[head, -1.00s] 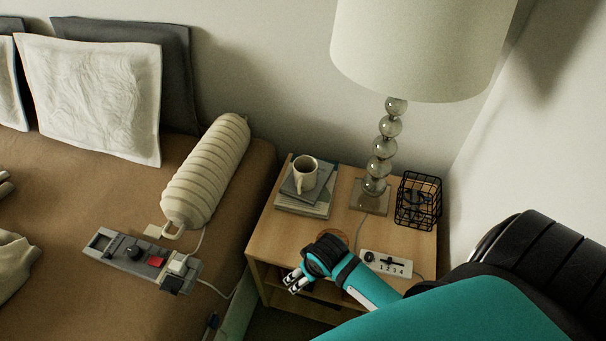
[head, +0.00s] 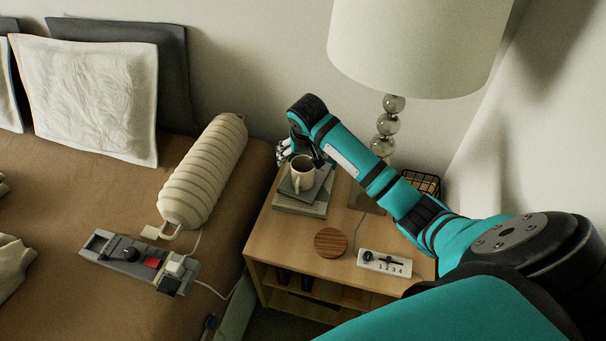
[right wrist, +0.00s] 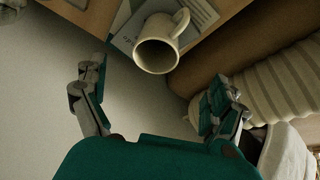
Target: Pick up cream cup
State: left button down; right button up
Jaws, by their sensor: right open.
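The cream cup (head: 302,174) stands upright on a stack of books (head: 306,203) at the back left of the nightstand. In the right wrist view the cup (right wrist: 157,45) shows its open mouth, with its handle to the upper right. My right gripper (head: 284,152) is behind and slightly left of the cup, beyond the nightstand's back edge. In the right wrist view my right gripper (right wrist: 150,100) has its fingers spread wide, with the cup ahead of the gap between them and not gripped. My left gripper is not in view.
The lamp (head: 384,132) and wire basket (head: 421,183) stand behind my right arm. A round wooden coaster (head: 330,242) and a numbered power strip (head: 384,262) lie at the nightstand's front. A ribbed cream bolster (head: 204,170) lies on the bed to the left.

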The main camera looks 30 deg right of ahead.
aim_at(301, 165)
jog(key=x, duration=0.8)
jog(key=shift+w+f+b, duration=0.1)
jog(key=shift+b, duration=0.3)
jog(key=x, duration=0.3)
jog(key=b+x, duration=0.1)
jog(key=x, duration=0.1)
jog(key=shift+d, duration=0.4)
jog(key=c, duration=1.4)
jog(key=shift+o, duration=0.2)
